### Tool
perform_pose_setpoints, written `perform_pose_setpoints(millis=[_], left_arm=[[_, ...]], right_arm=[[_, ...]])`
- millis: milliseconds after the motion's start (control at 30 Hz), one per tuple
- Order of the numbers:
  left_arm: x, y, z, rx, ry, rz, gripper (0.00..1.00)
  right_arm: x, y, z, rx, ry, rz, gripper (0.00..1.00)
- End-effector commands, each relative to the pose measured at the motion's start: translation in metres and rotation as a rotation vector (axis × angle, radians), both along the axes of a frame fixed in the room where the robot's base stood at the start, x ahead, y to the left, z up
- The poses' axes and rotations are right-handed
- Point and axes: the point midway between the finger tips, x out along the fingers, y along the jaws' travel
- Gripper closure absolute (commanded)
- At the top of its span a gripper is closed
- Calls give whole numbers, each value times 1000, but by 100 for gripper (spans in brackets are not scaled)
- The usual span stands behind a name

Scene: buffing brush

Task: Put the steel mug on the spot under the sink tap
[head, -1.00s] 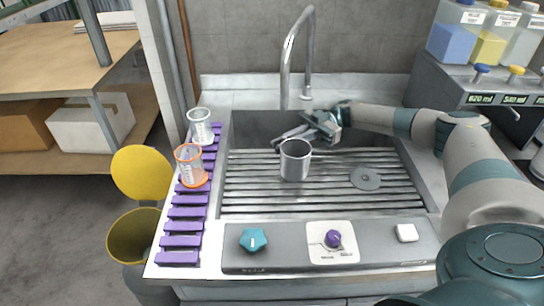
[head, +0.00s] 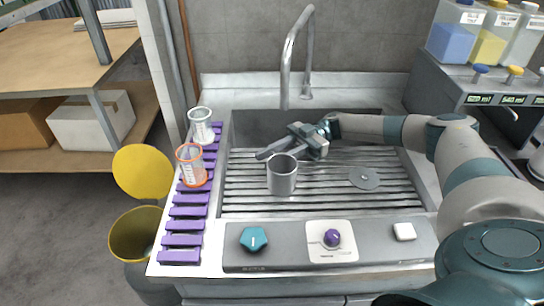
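The steel mug (head: 282,178) is upright over the slatted sink grate (head: 322,190), left of its middle. I cannot tell whether its base touches the slats. My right gripper (head: 277,154) reaches in from the right, its fingers low at the mug's far side by the rim. It appears shut on the mug, though the mug hides the contact. The sink tap (head: 285,75) arches above, its spout in line with the mug in the picture. No marked spot is visible under it. My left gripper is out of view.
A purple rack (head: 184,226) with a clear cup (head: 201,128) and an orange-rimmed cup (head: 192,168) stands left. The front panel (head: 285,259) carries knobs. The front slats are clear.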

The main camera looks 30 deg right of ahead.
Motion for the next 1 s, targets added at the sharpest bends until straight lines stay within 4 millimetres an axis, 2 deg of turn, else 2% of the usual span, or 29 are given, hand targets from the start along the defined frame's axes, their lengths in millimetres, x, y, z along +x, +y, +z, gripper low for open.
perform_pose_setpoints(millis=[367, 567, 800, 1000], left_arm=[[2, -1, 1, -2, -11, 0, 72], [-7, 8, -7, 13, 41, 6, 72], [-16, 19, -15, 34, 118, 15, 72], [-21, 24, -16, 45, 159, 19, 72]], right_arm=[[0, -2, 2, -1, -1, -1, 73], [2, -22, 0, -1, -2, -3, 73], [4, -56, 0, -1, -3, -2, 73], [4, -72, 2, 0, -2, 0, 73]])
